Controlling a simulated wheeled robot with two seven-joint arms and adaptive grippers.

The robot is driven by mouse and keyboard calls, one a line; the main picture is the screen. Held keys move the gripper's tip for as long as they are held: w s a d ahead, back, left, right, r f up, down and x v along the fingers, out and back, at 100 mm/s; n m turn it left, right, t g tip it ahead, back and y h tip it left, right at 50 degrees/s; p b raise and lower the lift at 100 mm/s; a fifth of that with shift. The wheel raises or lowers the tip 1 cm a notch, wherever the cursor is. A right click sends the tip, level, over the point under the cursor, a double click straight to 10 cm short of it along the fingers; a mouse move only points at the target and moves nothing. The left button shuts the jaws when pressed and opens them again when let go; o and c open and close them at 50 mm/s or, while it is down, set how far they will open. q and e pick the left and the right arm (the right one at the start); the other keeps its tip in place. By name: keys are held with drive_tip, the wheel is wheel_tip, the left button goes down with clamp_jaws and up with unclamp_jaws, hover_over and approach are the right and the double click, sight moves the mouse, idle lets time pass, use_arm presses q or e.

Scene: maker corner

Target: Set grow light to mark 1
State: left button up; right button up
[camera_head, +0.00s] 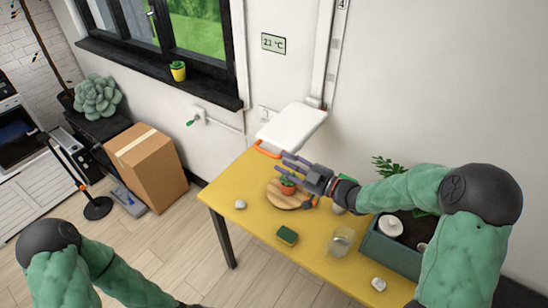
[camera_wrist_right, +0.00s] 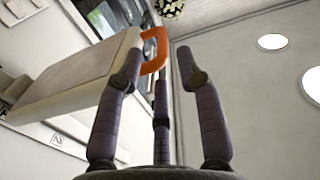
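The grow light (camera_head: 292,127) is a white flat panel on a vertical wall rail (camera_head: 331,55), low above the back of the yellow table. A "4" label shows near the rail's top; a label that looks like "2" shows below the panel in the right wrist view. An orange handle (camera_head: 267,149) is on the panel's front edge; it also shows in the right wrist view (camera_wrist_right: 155,50). My right gripper (camera_head: 290,165) is just right of and below the handle. Its fingers (camera_wrist_right: 158,75) are spread, with the handle beyond their tips; contact is unclear. My left gripper is out of frame.
Under my right gripper, a small potted plant (camera_head: 287,186) stands on a round wooden board (camera_head: 273,196). A glass jar (camera_head: 341,241), a green sponge (camera_head: 287,236) and a planter box (camera_head: 385,252) are on the table (camera_head: 255,222). A cardboard box (camera_head: 150,175) stands left.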

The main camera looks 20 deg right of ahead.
drive_tip(key=shift+v, duration=2.3)
